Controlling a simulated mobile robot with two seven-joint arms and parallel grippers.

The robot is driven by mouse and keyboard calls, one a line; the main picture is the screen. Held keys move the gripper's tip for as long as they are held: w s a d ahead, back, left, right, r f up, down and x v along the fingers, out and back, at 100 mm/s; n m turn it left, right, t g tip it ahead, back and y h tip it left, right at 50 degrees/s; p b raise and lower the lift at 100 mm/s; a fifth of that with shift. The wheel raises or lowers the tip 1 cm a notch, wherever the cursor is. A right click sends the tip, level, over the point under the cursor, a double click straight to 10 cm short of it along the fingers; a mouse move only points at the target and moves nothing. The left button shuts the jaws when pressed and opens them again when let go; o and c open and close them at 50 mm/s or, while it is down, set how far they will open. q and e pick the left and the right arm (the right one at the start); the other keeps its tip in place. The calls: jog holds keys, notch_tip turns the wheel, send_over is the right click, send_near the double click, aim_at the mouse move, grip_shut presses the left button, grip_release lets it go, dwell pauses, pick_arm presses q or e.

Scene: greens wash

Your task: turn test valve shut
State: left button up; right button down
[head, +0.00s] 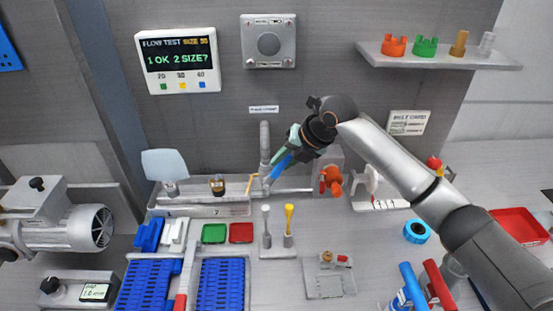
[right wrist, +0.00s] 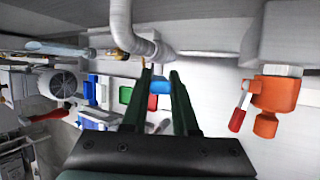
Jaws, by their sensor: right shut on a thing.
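My right gripper (head: 281,161) reaches in from the right, beside the upright grey pipe (head: 264,142) at the back of the bench. Its jaws are shut on a blue handle (head: 279,168), which slants down toward the foot of the pipe. In the right wrist view the blue handle (right wrist: 160,87) shows between the two dark fingers of the gripper (right wrist: 160,78). The handle appears to be the test valve's, but its joint to the pipe is partly hidden. An orange valve body (head: 331,178) with a red lever (right wrist: 237,120) stands to the right, apart from the gripper. My left gripper is out of view.
A wall display (head: 178,60) shows flow test text. A grey trough (head: 203,209) lies left of the pipe. In front are green (head: 214,233) and red (head: 241,232) trays and blue racks (head: 221,283). A shelf (head: 438,56) holds coloured parts. A grey motor (head: 70,228) stands left.

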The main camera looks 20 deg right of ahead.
jog(key=shift+s+d+f+y+b, duration=0.1)
jog(key=shift+d+f+y+b, duration=0.2)
jog(key=shift+d+y, duration=0.35)
jog(key=c, duration=0.7)
grip_release()
jog(key=v, duration=0.6)
jog(key=b+v, duration=0.1)
jog(key=v, duration=0.5)
jog(key=shift+s+d, duration=0.15)
jog(key=shift+s, duration=0.2)
jog(key=shift+c, duration=0.3)
